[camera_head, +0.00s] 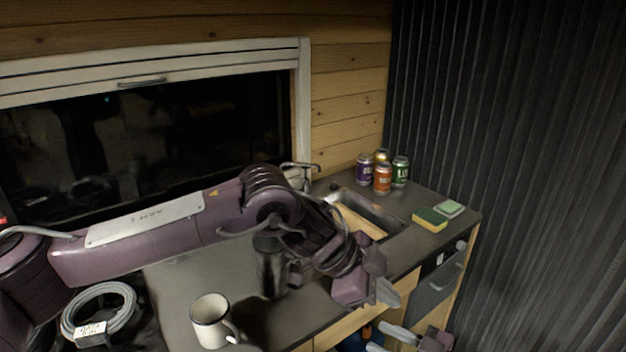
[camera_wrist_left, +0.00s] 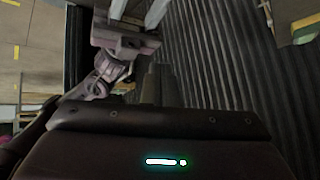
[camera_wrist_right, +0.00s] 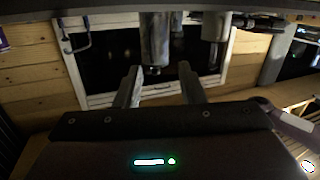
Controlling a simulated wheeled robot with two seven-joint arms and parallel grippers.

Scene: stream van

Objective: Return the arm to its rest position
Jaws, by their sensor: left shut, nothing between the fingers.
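My left arm reaches across the head view from the left, over the counter. Its gripper (camera_head: 387,293) is shut and empty, above the counter's front edge. Its fingers lie close together in the left wrist view (camera_wrist_left: 158,84). My right gripper (camera_head: 388,341) is low at the bottom edge of the head view, in front of the cabinets, with its fingers apart. It also shows at the top of the left wrist view (camera_wrist_left: 135,14). In the right wrist view its fingers (camera_wrist_right: 160,84) stand apart with nothing held between them.
A white mug (camera_head: 208,322) and a dark metal vessel (camera_head: 271,274) stand on the counter under and beside my left arm. Several cans (camera_head: 383,179) stand behind the sink (camera_head: 392,224). A yellow-green sponge (camera_head: 430,219) is at the right. A grey cable coil (camera_head: 125,300) lies at left.

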